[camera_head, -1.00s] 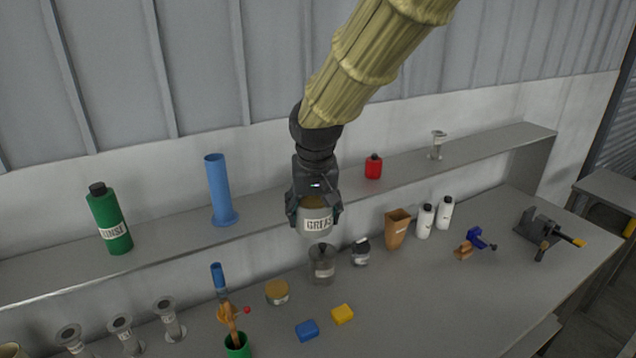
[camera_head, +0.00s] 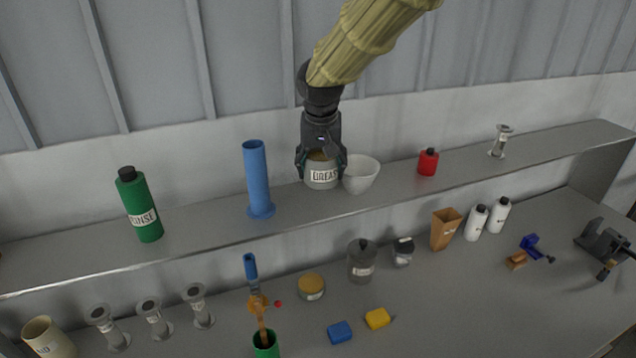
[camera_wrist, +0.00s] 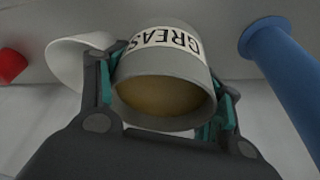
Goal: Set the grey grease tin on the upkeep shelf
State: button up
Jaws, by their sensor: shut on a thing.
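The grey grease tin (camera_head: 322,177), with a white GREASE label and a tan top, is held in my gripper (camera_head: 321,165). In the wrist view the tin (camera_wrist: 165,82) sits between the two teal-padded fingers, its label upside down in the picture. My gripper is shut around its sides. The tin is at the raised upkeep shelf (camera_head: 205,222), between the blue cylinder and the white bowl. Its base appears at the shelf's surface; I cannot tell whether it bears on it.
A white bowl (camera_head: 361,174) stands close to the tin's right. A blue cylinder (camera_head: 257,180) stands to its left, with a gap. A green bottle (camera_head: 138,205), a red bottle (camera_head: 428,162) and a metal stand (camera_head: 500,141) are also on the shelf. The bench below holds several items.

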aim_at(321, 199)
jog(key=shift+x, duration=0.85)
jog(key=shift+s+d+f, duration=0.1)
jog(key=shift+s+f, duration=0.05)
jog(key=shift+s, duration=0.4)
jog(key=shift+s+f+b, duration=0.35)
jog(key=shift+s+b, duration=0.35)
jog(key=shift+s, duration=0.05)
jog(key=x, duration=0.1)
jog(key=b+x, duration=0.1)
jog(key=x, duration=0.1)
jog(key=b+x, duration=0.1)
jog(key=shift+w+f, duration=0.15)
jog(key=shift+w, duration=0.2)
jog(key=shift+s+r, duration=0.3)
jog(key=shift+s, duration=0.05)
jog(key=shift+w+f, duration=0.1)
jog(key=shift+f, duration=0.15)
jog(key=o, duration=0.8)
jog(key=shift+w, duration=0.1)
jog(key=shift+r, duration=0.2)
